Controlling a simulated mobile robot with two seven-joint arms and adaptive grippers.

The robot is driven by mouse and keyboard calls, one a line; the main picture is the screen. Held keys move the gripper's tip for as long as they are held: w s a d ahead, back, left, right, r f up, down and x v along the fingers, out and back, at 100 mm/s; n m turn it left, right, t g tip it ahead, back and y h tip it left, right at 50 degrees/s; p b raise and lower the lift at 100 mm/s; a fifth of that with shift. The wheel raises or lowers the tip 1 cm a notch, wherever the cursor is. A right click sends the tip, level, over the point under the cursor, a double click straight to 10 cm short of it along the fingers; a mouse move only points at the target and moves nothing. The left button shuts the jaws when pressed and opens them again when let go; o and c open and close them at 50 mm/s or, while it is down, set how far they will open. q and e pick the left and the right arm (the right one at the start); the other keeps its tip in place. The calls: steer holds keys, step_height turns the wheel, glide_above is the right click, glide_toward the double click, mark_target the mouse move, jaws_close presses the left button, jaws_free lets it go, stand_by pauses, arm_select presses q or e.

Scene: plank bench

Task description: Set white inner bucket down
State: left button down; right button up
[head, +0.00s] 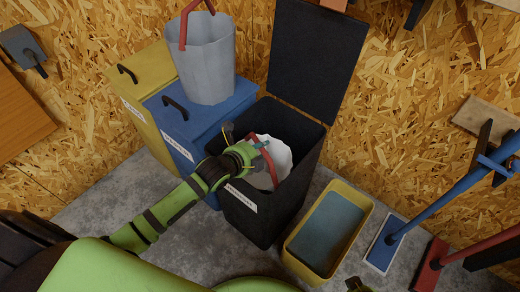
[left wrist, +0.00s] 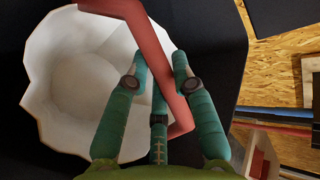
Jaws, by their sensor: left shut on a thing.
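The white inner bucket (head: 283,152) is in the opening of the black bin (head: 255,222), its upper part showing and its base hidden by the bin's walls. Its red handle (head: 270,172) is up. My left gripper (head: 262,146) is at the handle, over the bin. In the left wrist view the teal fingers (left wrist: 158,75) are closed around the red handle (left wrist: 150,45), and the white bucket's open mouth (left wrist: 75,75) is beside them on the left, looking empty. I cannot tell whether the bucket touches the bin's floor.
The black lid (head: 315,60) stands open behind the bin. A grey bucket (head: 206,62) with a red handle stands on the blue bin (head: 207,127), next to a yellow bin (head: 150,70). A yellow tub (head: 293,262) and a blue-handled broom (head: 440,205) are on the right.

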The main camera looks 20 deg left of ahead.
arm_select(q)
steer(key=c, duration=1)
jaws_free()
steer(key=shift+f, duration=0.15)
steer(key=shift+c, duration=0.2)
arm_select(e)
steer(key=shift+r, duration=0.1)
arm_select(q)
steer(key=shift+s+r, duration=0.2)
steer(key=shift+r, duration=0.15)
steer(key=p+v, duration=0.3)
steer(key=v, duration=0.8)
steer(key=shift+s, duration=0.15)
arm_select(e)
steer(key=shift+s+d+f, duration=0.1)
steer(key=shift+s+f, duration=0.2)
steer(key=shift+f, duration=0.65)
steer(key=shift+s+d+f, duration=0.1)
steer(key=shift+s+f, duration=0.15)
steer(key=shift+f, duration=0.7)
steer(key=shift+s+d+f, duration=0.1)
steer(key=shift+s+f, duration=0.2)
steer(key=shift+f, duration=0.65)
arm_select(q)
steer(key=shift+a+r, duration=0.1)
